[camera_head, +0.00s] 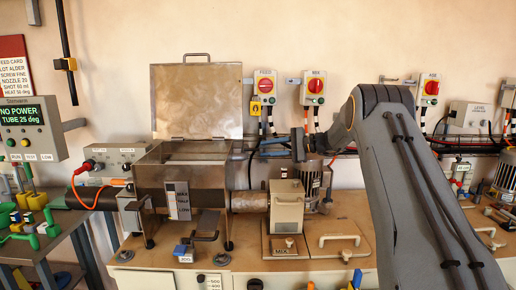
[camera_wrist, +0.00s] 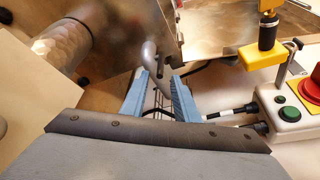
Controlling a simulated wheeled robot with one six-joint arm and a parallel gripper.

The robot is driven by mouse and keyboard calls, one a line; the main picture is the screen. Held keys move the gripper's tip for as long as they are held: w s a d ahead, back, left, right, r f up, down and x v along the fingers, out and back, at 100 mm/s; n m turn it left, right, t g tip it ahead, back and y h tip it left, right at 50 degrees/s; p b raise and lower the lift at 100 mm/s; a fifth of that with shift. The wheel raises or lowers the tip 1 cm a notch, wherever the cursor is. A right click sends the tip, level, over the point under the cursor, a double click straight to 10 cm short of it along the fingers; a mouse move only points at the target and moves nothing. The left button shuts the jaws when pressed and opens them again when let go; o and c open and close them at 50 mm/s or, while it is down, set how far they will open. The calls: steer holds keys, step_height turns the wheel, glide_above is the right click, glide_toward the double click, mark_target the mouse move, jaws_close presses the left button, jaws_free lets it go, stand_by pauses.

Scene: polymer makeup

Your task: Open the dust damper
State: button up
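I cannot tell for certain which part is the dust damper, as no label for it is readable. In the wrist view, a curved grey rod (camera_wrist: 150,52) by a metal plate comes down to the fingertips and may be its handle. My gripper (camera_wrist: 160,80) has its two blue fingers apart, with the rod's lower end near or between the tips; I cannot tell whether they touch it. In the head view, my gripper (camera_head: 262,146) points left at the right side of the metal hopper (camera_head: 150,178). The rod is not clear there.
The hopper's lid (camera_head: 196,100) stands raised. A control box (camera_head: 265,84) with a red knob and yellow padlock hangs on the wall; it shows at the right of the wrist view (camera_wrist: 289,113). A silver pipe (camera_head: 249,201), grey block (camera_head: 287,204) and motor (camera_head: 311,181) are below and beside my gripper.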

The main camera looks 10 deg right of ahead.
mark_target(259, 150)
steer(key=shift+p+x, duration=0.55)
steer(key=shift+x, duration=1.45)
jaws_close()
